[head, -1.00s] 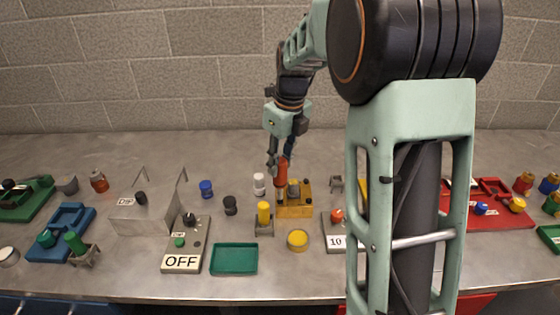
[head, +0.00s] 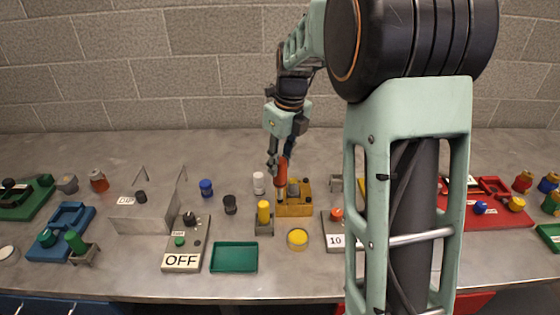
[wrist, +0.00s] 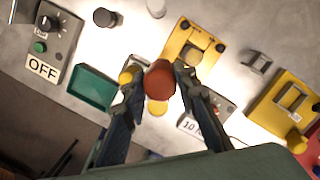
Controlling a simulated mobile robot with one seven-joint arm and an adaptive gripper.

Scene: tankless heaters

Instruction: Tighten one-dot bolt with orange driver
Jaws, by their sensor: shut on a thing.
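My gripper (head: 279,160) is shut on the orange driver (head: 281,173), which stands about upright with its shaft down. In the wrist view my gripper (wrist: 160,76) has a finger on each side of the driver's round handle top (wrist: 160,83). The shaft meets the left part of the yellow block (head: 296,208) in the head view; whether the tip sits on a bolt cannot be told. The wrist view shows dark bolt heads on the yellow block (wrist: 181,50), at its upper left (wrist: 184,25) and right (wrist: 219,48). Dot marks are too small to read.
A yellow-topped driver in a grey stand (head: 264,212) is just left of the block. A round yellow piece (head: 298,238) and a green tray (head: 234,257) lie in front. A grey "OFF" box (head: 190,240) is left; a box marked "10" (head: 335,228) is right.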

